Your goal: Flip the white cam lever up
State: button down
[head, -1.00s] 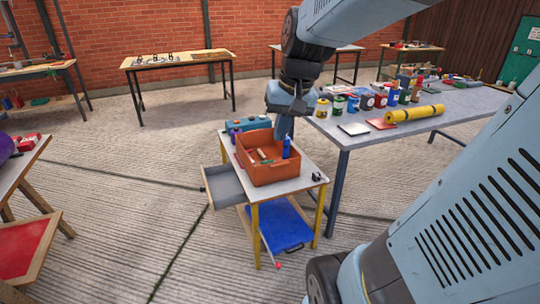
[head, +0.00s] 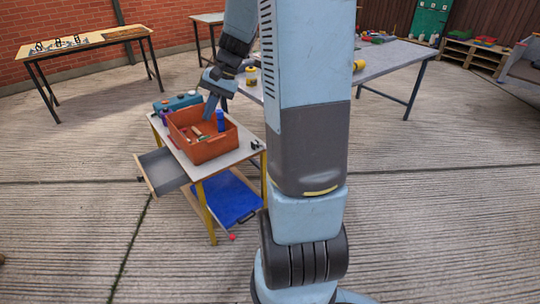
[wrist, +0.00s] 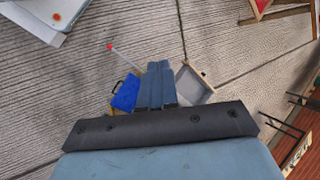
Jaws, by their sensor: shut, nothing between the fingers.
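I cannot make out a white cam lever in either view. Small black upright fittings (head: 60,43) stand on the wooden-topped bench (head: 95,38) at the far left in the head view; their details are too small to tell. My gripper (head: 210,113) points down above or behind the orange bin on the small yellow-legged trolley; whether it touches anything is unclear. In the wrist view my gripper (wrist: 157,68) has its fingers together and empty.
A grey drawer (head: 163,172) sticks out left of the trolley, above a blue panel (head: 226,199). A grey table (head: 400,62) stands behind my arm. Ribbed floor is open in front.

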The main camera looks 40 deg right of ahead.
jog(key=w+d+f+m+t+y, duration=0.3)
jog(key=w+d+f+m+t, duration=0.15)
jog(key=d+f, duration=0.65)
jog(key=w+d+f+m+t+y, duration=0.35)
jog(key=w+d+f+m, duration=0.35)
jog(key=f, duration=0.5)
jog(key=s+d+f+m+t+h, duration=0.2)
jog(key=d+f+m, duration=0.3)
jog(key=f, duration=0.3)
jog(key=s+d+f+m+t+h, duration=0.3)
jog(key=d+f+m+t+h, duration=0.2)
jog(key=d+f, duration=0.2)
jog(key=s+d+f+m+t+h, duration=0.3)
jog(key=d+f+m+t, duration=0.1)
jog(key=f, duration=0.6)
jog(key=shift+d+m, duration=0.45)
jog(key=shift+d, duration=0.6)
jog(key=shift+w, duration=0.15)
jog(key=r+x, duration=0.3)
jog(key=x, duration=0.9)
jog(key=shift+a, duration=0.15)
